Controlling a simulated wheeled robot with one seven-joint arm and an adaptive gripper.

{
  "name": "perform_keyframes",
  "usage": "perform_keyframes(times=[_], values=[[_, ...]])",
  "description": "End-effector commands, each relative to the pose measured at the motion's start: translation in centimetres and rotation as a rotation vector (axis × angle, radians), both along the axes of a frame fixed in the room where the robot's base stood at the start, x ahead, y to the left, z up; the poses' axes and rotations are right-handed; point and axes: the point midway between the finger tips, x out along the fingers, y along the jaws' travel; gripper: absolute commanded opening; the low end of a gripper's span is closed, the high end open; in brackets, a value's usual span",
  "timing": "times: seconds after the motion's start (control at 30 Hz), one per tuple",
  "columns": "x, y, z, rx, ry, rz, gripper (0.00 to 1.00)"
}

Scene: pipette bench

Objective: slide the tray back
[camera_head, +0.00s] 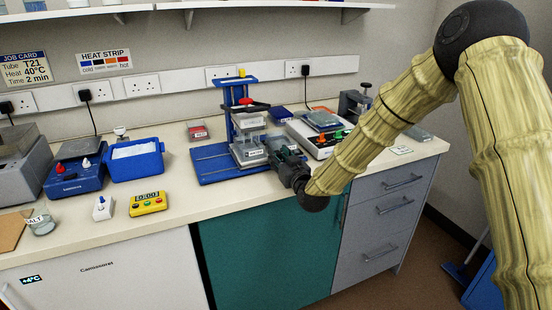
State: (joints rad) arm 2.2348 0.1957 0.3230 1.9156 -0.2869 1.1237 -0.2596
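The blue pipette stand (208,165) stands on the bench in the middle, with a flat slotted base and an upright frame. A grey, clear-sided tray (250,155) with a small white label sits on its base, below the red and black parts on the upright. I take this to be the task's tray. My gripper (279,156) comes in from the right and is close against the tray's right side. It is dark and small here. Whether its fingers touch or grip the tray is hidden, and I cannot tell if they are open or shut.
A white device with coloured knobs (306,139) stands right of my gripper. A small red-labelled box (198,131) is behind the stand's left side. A blue ice tub (136,161) and yellow timer (148,203) are to the left. Bare bench lies between timer and stand.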

Motion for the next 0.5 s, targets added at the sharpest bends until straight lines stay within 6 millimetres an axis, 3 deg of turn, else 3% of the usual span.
perform_keyframes(times=[0.33,0.5], values=[[-0.1,0.4,0.0,0.001,0.001,0.006,0.41],[-1.4,0.0,-0.1,0.001,0.001,0.005,0.41]])
